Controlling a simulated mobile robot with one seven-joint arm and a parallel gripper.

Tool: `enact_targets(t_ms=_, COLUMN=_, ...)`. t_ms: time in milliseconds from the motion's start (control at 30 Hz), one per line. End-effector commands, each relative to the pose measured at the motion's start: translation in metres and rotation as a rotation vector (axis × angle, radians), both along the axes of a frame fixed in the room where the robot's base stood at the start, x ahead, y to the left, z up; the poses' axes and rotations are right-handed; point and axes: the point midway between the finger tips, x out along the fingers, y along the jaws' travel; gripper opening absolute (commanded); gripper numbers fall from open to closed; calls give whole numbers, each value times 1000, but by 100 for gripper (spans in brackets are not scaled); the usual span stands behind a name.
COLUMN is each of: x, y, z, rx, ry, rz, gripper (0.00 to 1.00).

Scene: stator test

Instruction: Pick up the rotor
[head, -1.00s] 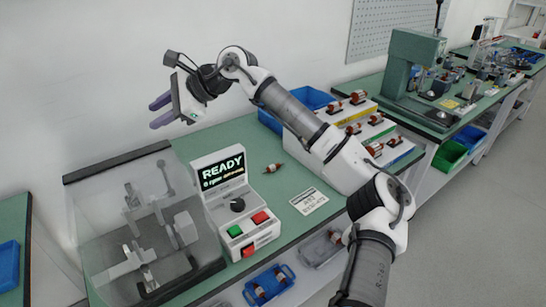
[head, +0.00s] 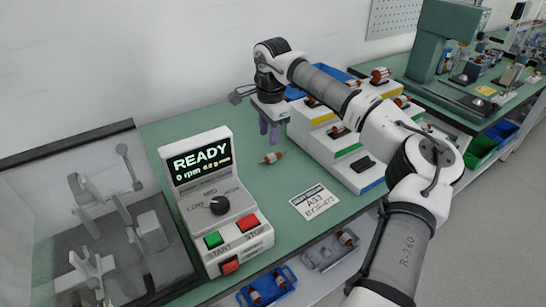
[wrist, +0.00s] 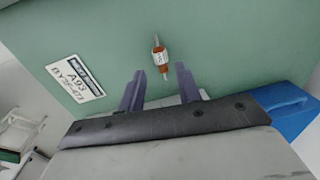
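The rotor (head: 273,157) is a small copper-coloured part with a pale middle and a thin shaft. It lies alone on the green bench top, between the control box and the stepped rack. It also shows in the wrist view (wrist: 160,56), just beyond and between my fingertips. My gripper (head: 270,130) points down above the bench, behind the rotor in the head view. In the wrist view its two purple fingers (wrist: 157,70) are apart with nothing between them. The gripper is not touching the rotor.
A control box (head: 215,205) reading READY stands left, beside a clear-covered test rig (head: 85,230). A label card (head: 314,202) lies in front of the rotor.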

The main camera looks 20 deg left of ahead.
Motion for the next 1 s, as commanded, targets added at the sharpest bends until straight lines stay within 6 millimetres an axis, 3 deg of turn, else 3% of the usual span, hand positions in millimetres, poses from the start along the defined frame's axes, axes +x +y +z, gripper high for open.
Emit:
enact_targets(t_ms=100, x=1, y=1, z=-19, rx=1, ry=3, rz=-1, gripper=34)
enact_targets(t_ms=367, x=2, y=2, z=-38, rx=1, ry=3, rz=-1, gripper=34)
enact_targets(t_ms=633, x=4, y=2, z=-76, rx=2, ry=2, rz=-1, gripper=34)
enact_targets(t_ms=933, x=4, y=3, z=-84, rx=1, ry=0, rz=0, gripper=34)
enact_targets(t_ms=1000, x=4, y=3, z=-84, rx=1, ry=0, rz=0, gripper=27)
